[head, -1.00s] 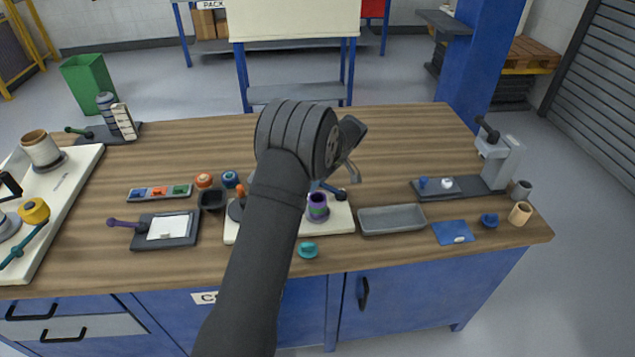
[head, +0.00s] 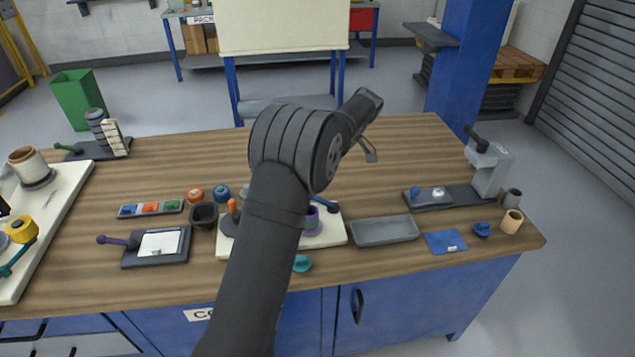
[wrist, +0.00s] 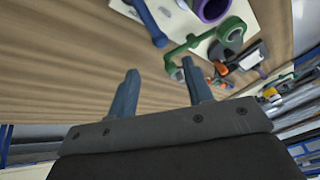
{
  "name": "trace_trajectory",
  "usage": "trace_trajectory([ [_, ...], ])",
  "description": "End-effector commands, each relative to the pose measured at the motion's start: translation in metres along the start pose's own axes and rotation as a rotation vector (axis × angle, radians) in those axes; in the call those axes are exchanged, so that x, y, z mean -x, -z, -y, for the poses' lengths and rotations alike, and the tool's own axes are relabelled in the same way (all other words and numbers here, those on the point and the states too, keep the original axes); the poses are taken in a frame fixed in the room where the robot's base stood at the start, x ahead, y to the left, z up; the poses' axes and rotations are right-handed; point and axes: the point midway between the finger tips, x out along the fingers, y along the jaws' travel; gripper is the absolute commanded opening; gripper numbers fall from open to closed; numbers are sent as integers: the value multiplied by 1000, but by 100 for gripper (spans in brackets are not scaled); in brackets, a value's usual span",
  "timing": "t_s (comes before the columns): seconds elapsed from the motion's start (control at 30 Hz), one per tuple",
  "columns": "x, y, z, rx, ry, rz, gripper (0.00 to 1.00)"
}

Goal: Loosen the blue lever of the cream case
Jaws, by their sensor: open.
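The cream case (head: 335,232) lies flat at the middle of the bench, partly hidden behind my arm. Its blue lever (head: 325,204) shows just right of my arm, beside a purple roll (head: 311,220). In the wrist view the blue lever (wrist: 148,22) is at the top, next to the purple ring (wrist: 212,8) and a green lever (wrist: 195,38). My gripper (wrist: 160,78) is open and empty, its two fingers apart above bare wood. In the head view my gripper (head: 371,150) is beyond and to the right of the lever, not touching it.
A grey tray (head: 384,231) lies right of the case. A grey clamp stand (head: 488,168) stands farther right. A black cup (head: 203,216) and a pad with a purple lever (head: 155,245) are on the left.

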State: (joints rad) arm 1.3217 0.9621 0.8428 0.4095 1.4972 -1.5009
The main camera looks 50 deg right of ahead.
Motion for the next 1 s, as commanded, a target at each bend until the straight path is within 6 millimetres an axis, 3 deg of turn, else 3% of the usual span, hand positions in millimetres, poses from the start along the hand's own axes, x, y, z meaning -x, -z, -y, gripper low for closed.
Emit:
trace_trajectory([
  [0.2,38,0,0,1,-2,0,46],
  [0.4,50,0,0,0,0,0,46],
  [0.77,49,0,0,0,1,0,46],
  [1.0,22,0,0,0,4,0,46],
])
